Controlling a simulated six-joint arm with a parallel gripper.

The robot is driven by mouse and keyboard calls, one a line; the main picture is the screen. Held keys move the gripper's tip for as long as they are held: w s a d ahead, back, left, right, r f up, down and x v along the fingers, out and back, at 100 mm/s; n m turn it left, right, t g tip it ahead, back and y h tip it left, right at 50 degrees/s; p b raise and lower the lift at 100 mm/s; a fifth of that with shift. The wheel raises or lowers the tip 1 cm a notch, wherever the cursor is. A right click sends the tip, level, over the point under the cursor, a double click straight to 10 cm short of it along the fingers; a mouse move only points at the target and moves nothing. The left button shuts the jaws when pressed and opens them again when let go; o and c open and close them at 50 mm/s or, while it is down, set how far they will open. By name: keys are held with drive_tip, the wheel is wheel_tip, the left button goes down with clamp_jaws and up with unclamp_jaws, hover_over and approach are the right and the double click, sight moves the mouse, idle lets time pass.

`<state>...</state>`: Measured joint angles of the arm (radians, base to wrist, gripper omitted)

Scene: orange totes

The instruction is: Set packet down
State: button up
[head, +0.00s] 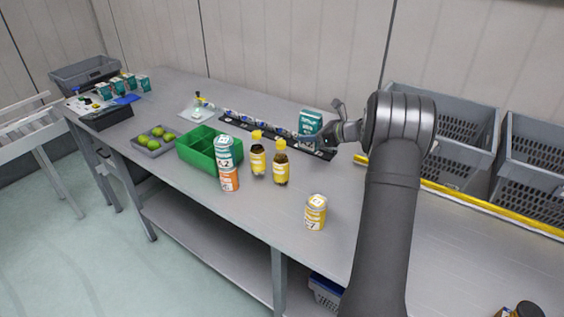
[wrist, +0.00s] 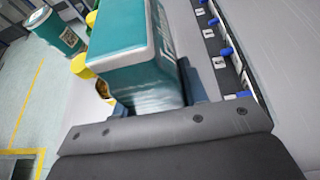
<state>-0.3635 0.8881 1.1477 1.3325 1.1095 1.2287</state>
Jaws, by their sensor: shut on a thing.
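My gripper (head: 338,131) is shut on a teal and white packet (head: 311,121), above the right end of the long black strip on the table. In the wrist view the packet (wrist: 133,50) fills the space between the jaws (wrist: 155,105), with its printed label on the side. The packet looks roughly upright in the head view. Its underside is hard to make out, so I cannot tell whether it touches the strip or the table.
The black strip (head: 262,130) holds a row of small labelled items. Grey crates (head: 440,120) stand behind.

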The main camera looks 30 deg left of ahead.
drive_tip(key=s+d+n+g+h, duration=0.1)
drive_tip(key=s+d+n+g, duration=0.1)
drive_tip(key=s, duration=0.6)
drive_tip(key=s+d+n+g, duration=0.2)
drive_tip(key=s+d+g, duration=0.1)
drive_tip(key=s, duration=0.6)
drive_tip(key=x, duration=0.4)
drive_tip(key=w+f+x, duration=0.1)
drive_tip(key=x, duration=0.7)
drive_tip(key=shift+w+f, duration=0.15)
drive_tip(key=shift+f, duration=0.15)
drive_tip(key=shift+a+f, duration=0.35)
drive_tip(key=shift+f, duration=1.8)
drive_tip(key=shift+f, duration=0.1)
drive_tip(key=o, duration=1.1)
drive_tip(key=shift+c, duration=0.2)
